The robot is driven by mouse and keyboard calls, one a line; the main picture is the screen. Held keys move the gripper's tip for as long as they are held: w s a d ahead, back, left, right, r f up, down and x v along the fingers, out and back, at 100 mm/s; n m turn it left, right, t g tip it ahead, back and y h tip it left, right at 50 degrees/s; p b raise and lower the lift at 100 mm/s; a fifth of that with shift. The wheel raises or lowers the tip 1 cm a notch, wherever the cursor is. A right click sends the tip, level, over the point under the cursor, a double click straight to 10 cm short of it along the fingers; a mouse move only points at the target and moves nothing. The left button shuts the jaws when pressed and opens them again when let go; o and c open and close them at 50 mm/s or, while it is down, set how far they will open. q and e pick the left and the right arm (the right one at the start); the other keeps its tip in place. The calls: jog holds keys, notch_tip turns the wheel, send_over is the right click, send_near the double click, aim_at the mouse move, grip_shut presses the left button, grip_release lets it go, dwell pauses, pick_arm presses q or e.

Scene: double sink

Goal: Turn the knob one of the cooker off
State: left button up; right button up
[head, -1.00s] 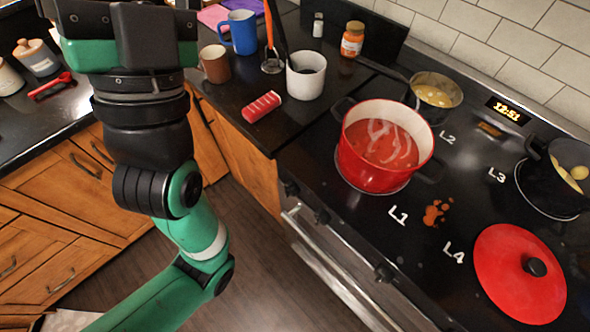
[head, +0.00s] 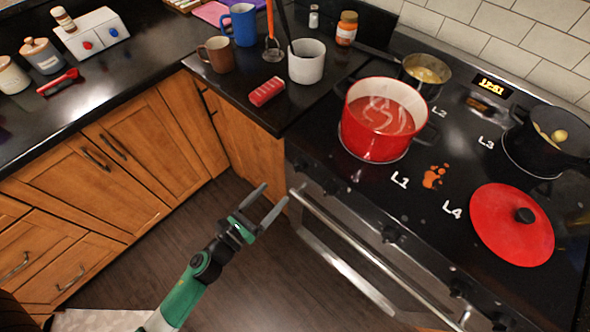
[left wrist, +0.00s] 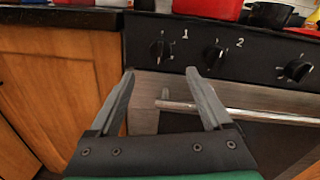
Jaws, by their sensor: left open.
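The black cooker (head: 412,218) stands at the right with its knobs along the front edge. Knob one (left wrist: 160,50) is a dark knob left of the printed "1" in the left wrist view, and also shows at the cooker's left front corner in the head view (head: 302,163). I cannot tell its setting for sure. My left gripper (head: 273,196) is open and empty in front of the cabinet and cooker corner. In the left wrist view its fingertips (left wrist: 160,74) point at the panel, just below knob one and apart from it. My right gripper is not in view.
Knob two (left wrist: 213,55) is to the right of knob one. The oven handle (left wrist: 230,112) sticks out below the knobs. A red pot (head: 377,140) with soup and a red lid (head: 511,225) rest on the cooktop. The floor (head: 275,270) before the cooker is clear.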

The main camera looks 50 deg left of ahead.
aim_at(295, 170)
pick_arm(q)
jog(key=w, duration=0.3)
jog(key=w+a, duration=0.1)
jog(key=w, duration=0.6)
jog(key=shift+w+a+r, duration=0.1)
jog(key=shift+w+a, duration=0.1)
jog(key=shift+w, duration=0.05)
grip_shut()
